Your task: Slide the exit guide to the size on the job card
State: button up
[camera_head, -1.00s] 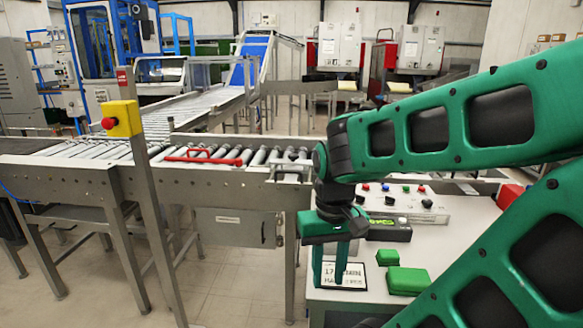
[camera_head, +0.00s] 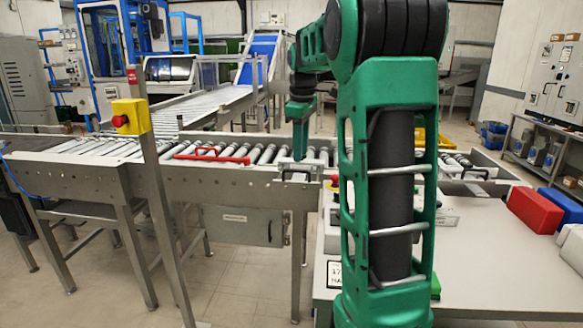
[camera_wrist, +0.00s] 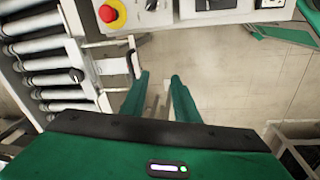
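A metal bracket with a dark upright handle, seemingly the exit guide (camera_head: 300,170), stands at the conveyor's near edge. My gripper (camera_head: 299,156) points down above the bracket in the head view. In the wrist view my gripper (camera_wrist: 161,76) has its fingers apart, with only floor between them, so it is open and empty.
A red bar (camera_head: 212,156) lies across the conveyor rollers left of the bracket. A control panel with a red button (camera_wrist: 112,13) is at the top of the wrist view. A yellow stop box (camera_head: 131,117) stands on a post.

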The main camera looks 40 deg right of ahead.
aim_at(295, 171)
jog(key=w+d+r+n, duration=0.2)
jog(key=w+d+n, duration=0.1)
jog(key=w, duration=0.3)
jog(key=shift+h, duration=0.3)
jog(key=f, duration=0.3)
jog(key=d+f, duration=0.1)
jog(key=f, duration=0.3)
jog(key=w+f, duration=0.1)
jog(key=f, duration=0.2)
jog(key=shift+w+d+f, duration=0.1)
jog(key=shift+d+f, duration=0.25)
grip_shut()
